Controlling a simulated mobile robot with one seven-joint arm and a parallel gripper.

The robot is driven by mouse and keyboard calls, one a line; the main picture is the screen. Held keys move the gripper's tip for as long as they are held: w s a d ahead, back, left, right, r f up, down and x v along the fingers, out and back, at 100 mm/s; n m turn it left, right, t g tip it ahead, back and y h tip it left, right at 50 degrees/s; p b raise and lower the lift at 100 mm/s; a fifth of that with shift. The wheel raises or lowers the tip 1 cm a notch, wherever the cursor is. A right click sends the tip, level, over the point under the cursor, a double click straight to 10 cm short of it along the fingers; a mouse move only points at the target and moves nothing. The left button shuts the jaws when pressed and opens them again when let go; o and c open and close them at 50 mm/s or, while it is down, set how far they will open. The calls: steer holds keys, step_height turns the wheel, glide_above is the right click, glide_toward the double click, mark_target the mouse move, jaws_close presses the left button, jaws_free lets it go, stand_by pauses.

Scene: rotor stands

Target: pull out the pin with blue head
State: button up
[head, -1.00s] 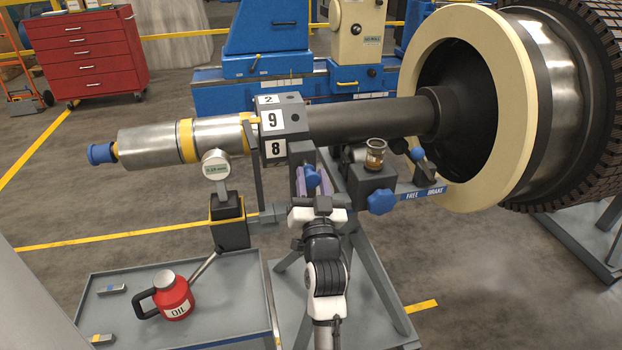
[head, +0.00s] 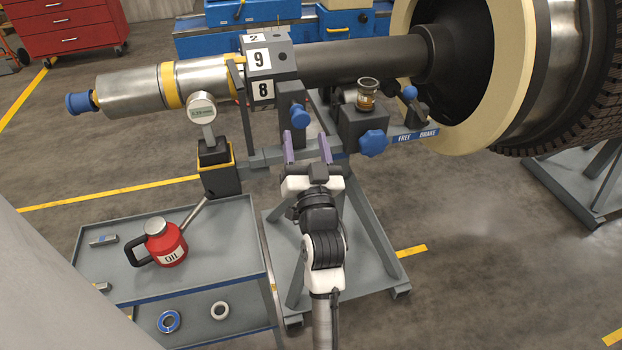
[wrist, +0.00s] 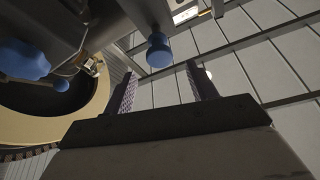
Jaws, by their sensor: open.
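The pin's blue head (head: 300,117) sticks out of the dark post just below the numbered block (head: 271,68); its shank is hidden. In the wrist view the blue head (wrist: 158,50) shows just beyond the fingertips, roughly between them, with a gap. My gripper (head: 306,140) is open and empty, its two purple-grey fingers pointing up toward the post. In the head view the fingertips are just below the blue head, one on either side. My gripper also shows in the wrist view (wrist: 160,70), and nothing is between its pads.
Right of the pin are a blue star knob (head: 373,143), a glass oil cup (head: 368,94) and a blue-balled lever (head: 410,93) above a FREE/BRAKE plate (head: 418,135). A dial gauge (head: 202,110) stands left. A grey cart (head: 215,260) with a red oil can (head: 165,243) is lower left.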

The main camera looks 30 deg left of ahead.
steer(key=b+v, duration=0.2)
steer(key=v, duration=0.6)
